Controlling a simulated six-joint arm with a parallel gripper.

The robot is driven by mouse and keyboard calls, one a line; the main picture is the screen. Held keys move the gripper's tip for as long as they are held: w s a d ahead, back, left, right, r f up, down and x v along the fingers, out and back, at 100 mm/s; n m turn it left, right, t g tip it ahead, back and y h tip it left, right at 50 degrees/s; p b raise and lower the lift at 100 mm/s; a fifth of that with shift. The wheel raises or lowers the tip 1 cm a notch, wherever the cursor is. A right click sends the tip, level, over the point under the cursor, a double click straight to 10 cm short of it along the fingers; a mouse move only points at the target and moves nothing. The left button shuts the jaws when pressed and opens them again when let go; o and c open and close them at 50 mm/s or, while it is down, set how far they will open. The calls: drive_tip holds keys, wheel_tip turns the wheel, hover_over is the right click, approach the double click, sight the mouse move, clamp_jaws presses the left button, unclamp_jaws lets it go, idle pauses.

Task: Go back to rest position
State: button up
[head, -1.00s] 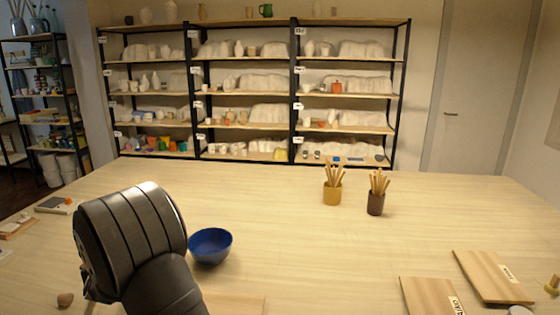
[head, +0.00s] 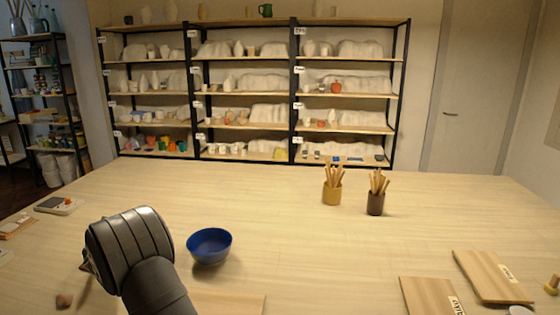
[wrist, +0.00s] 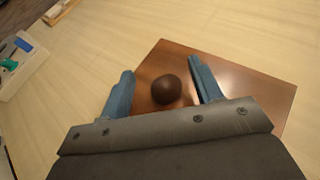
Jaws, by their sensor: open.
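My gripper (wrist: 160,88) is open and empty in the wrist view, with a blue finger on each side. Between and below the fingers, a dark brown ball (wrist: 166,90) lies on a shiny brown square board (wrist: 262,92). I cannot tell from this view how high the fingertips are above it. In the head view, my arm stands at the lower left and mostly hides the gripper.
A blue bowl (head: 209,246) sits just right of my arm. A small brown lump (head: 64,300) lies at the lower left. Two tool pots, yellow (head: 332,193) and dark (head: 376,203), stand farther back. Wooden boards (head: 492,277) lie at the right. The table's middle is clear.

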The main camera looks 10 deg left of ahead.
drive_tip(key=w+d+r, duration=0.4)
drive_tip(key=d+r, duration=0.4)
drive_tip(key=d, duration=0.3)
drive_tip(key=w+d+f+m+t+h, duration=0.1)
drive_tip(key=w+d+m+h, duration=0.15)
drive_tip(key=d, duration=0.45)
drive_tip(key=w+d+f+m+t+h, duration=0.1)
drive_tip(key=w+d, duration=0.2)
drive_tip(key=d, duration=0.3)
drive_tip(key=d+f+m+h, duration=0.2)
drive_tip(key=d, duration=0.9)
drive_tip(key=d+f+m+h, duration=0.2)
drive_tip(key=d+h, duration=0.1)
drive_tip(key=d, duration=0.8)
drive_tip(key=s+d+f+m+t+h, duration=0.1)
drive_tip(key=d+f+m+h, duration=0.1)
drive_tip(key=d, duration=0.9)
drive_tip(key=shift+d+f+m, duration=0.25)
drive_tip(key=shift+d+f, duration=0.05)
drive_tip(key=shift+o, duration=0.4)
drive_tip(key=shift+w, duration=0.1)
